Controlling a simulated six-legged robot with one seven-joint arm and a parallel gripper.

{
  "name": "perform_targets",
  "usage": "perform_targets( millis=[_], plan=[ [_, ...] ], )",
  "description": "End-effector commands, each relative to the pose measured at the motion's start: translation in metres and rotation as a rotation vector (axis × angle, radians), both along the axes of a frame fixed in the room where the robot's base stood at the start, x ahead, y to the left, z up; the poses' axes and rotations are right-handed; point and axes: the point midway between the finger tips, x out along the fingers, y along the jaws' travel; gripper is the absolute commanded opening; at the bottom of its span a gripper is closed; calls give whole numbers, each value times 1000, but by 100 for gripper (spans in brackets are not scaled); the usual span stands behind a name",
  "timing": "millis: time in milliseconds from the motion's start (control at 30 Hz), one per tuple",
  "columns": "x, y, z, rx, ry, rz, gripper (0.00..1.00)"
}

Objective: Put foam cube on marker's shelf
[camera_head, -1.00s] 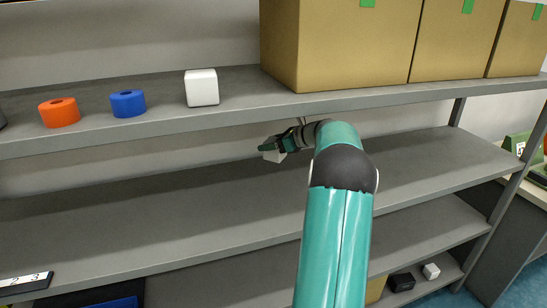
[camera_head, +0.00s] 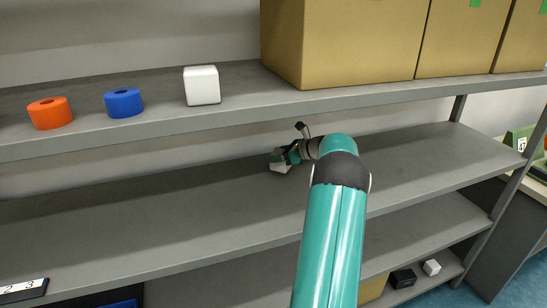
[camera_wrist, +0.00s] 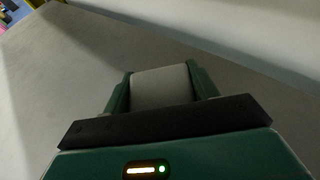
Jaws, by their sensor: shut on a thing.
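My gripper (camera_wrist: 160,88) is shut on a pale grey-white cube, which looks like the foam cube (camera_wrist: 162,86); the green fingers press both its sides. In the head view the gripper (camera_head: 284,157) and the held cube (camera_head: 280,163) are over the back of the middle shelf (camera_head: 150,215), under the upper shelf. The cube is low, near the shelf surface; I cannot tell if it touches. I cannot make out a marker for certain on any shelf.
The upper shelf (camera_head: 150,123) holds an orange ring (camera_head: 50,114), a blue ring (camera_head: 123,103), another white cube (camera_head: 202,86) and large cardboard boxes (camera_head: 350,45). A black strip with numbers (camera_head: 22,290) is at lower left. A black block (camera_head: 403,278) and a small white cube (camera_head: 431,267) are low right. The middle shelf is mostly bare.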

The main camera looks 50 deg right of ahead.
Motion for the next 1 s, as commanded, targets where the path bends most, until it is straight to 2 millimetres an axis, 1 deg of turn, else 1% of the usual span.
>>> perform_targets(
  millis=[33,100,467,500,567,600,833,933,1000],
  plan=[
    [0,-1,-6,2,0,-1,37],
    [-1,-3,-10,2,0,-1,37],
    [-1,-6,-13,1,0,-1,37],
    [-1,-7,-12,1,0,-1,64],
    [-1,-7,-12,0,0,-1,76],
    [0,-7,-12,1,0,-1,80],
    [0,-7,-12,1,1,0,80],
    [1,-6,-9,0,0,-1,80],
    [-5,-8,-7,0,1,-2,80]
  ],
)
